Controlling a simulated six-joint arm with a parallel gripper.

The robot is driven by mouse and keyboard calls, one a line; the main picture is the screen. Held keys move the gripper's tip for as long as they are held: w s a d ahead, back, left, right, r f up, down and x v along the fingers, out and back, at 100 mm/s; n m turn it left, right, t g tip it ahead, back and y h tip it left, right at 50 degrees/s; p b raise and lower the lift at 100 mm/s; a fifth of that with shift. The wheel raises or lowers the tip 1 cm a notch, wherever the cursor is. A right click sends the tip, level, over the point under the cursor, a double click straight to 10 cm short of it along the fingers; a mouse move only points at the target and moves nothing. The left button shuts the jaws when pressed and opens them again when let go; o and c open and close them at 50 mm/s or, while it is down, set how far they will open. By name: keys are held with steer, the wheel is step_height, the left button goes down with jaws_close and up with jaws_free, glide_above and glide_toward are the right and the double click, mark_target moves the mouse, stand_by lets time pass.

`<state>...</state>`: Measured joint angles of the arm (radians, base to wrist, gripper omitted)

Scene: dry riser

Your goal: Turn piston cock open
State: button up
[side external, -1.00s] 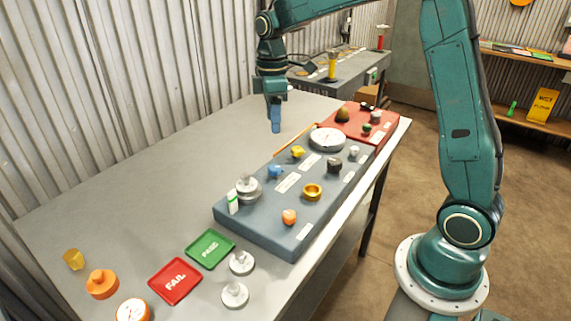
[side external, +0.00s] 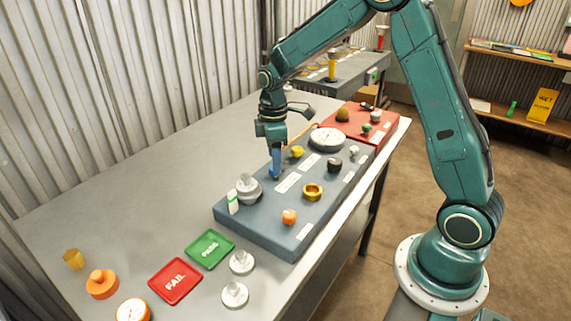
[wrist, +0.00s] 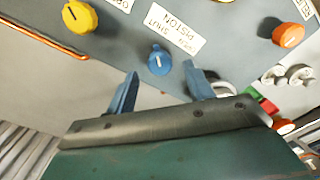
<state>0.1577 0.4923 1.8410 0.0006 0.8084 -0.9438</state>
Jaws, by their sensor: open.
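The piston cock is a small blue knob (wrist: 158,60) on the blue-grey panel (wrist: 225,62), beside a white label (wrist: 172,30) that reads PISTON, with SHUT and other small words. A pale mark shows on the knob, but its setting cannot be made out. My gripper (wrist: 161,80) is open in the wrist view, its two blue fingers apart with the knob ahead of the gap between them. In the side view my gripper (side external: 275,168) points down at the knob's place, and its fingers mostly hide the knob. I cannot tell whether they touch it.
A brass ring (side external: 312,192), an orange knob (side external: 289,217) and a gauge (side external: 327,139) also stand on the panel.

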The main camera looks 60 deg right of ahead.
steer(key=shift+f, duration=1.45)
steer(key=shift+c, duration=0.4)
steer(key=c, duration=0.9)
